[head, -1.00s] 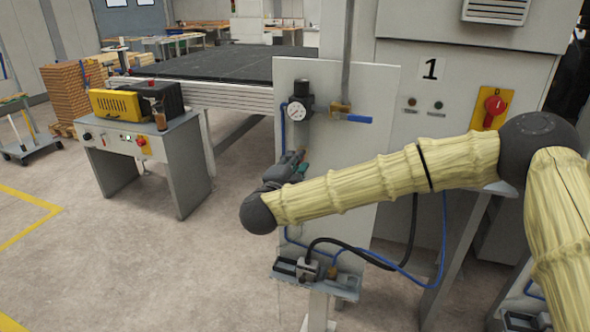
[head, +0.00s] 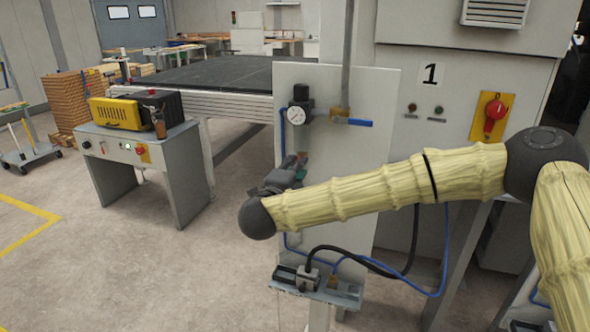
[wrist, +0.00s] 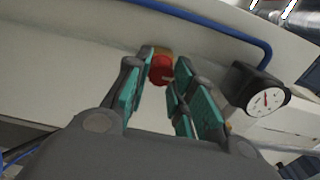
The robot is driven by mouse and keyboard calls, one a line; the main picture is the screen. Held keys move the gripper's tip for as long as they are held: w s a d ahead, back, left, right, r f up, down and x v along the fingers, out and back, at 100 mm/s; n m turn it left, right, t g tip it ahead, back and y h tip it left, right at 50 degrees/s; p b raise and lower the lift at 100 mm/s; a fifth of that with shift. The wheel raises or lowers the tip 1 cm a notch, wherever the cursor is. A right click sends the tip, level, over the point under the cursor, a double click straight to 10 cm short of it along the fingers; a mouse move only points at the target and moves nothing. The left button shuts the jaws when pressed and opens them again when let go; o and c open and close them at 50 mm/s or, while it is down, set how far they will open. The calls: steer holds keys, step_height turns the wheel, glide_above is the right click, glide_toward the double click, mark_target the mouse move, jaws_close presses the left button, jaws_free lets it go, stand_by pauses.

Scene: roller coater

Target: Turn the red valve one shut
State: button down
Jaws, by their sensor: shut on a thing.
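The red valve one shows as a round red knob (wrist: 161,70) in the wrist view, on a brass-coloured fitting against the pale panel. My gripper (wrist: 160,84) has its teal-padded fingers on either side of the knob, shut on it. In the head view my gripper (head: 298,166) is at the front of the upright panel (head: 345,205), below the pressure gauge. There the red knob is hidden behind my gripper and arm.
The gauge (head: 297,115) also shows in the wrist view (wrist: 265,102). A blue-handled valve (head: 350,122) sits right of it. A red switch (head: 495,108) on a yellow plate is on the cabinet marked 1. A grey desk (head: 130,150) stands left. Hoses hang below the panel.

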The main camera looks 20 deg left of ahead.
steer(key=c, duration=1.2)
jaws_free()
steer(key=s, duration=1.2)
steer(key=shift+a, duration=0.2)
steer(key=s+d+f+n+g+y+p, duration=0.15)
steer(key=f+n, duration=0.25)
steer(key=f, duration=0.5)
steer(key=d+f+n+g+y, duration=0.2)
steer(key=d+f+n+y, duration=0.15)
steer(key=f, duration=0.55)
steer(key=s+d+f+n+g+p, duration=0.1)
steer(key=s+d+f+n+g, duration=0.1)
steer(key=s+d+f, duration=0.4)
steer(key=s+d+f+n+g+p, duration=0.1)
steer(key=s+d+f+n+g, duration=0.2)
steer(key=f, duration=0.5)
steer(key=s+d+f+n+g, duration=0.2)
steer(key=s+d+f, duration=0.1)
steer(key=d+f, duration=0.35)
steer(key=s+d+f+n+g+h+p, duration=0.1)
steer(key=s+d+f+n+g+h, duration=0.1)
steer(key=s+d, duration=0.9)
steer(key=s+d+f+n+g+h+p, duration=0.1)
steer(key=s+d+f+g, duration=0.4)
steer(key=s+d, duration=0.5)
steer(key=d+h, duration=0.1)
steer(key=d, duration=0.3)
steer(key=shift+s+f+n, duration=0.2)
steer(key=shift+s+n, duration=0.15)
steer(key=shift+s, duration=0.05)
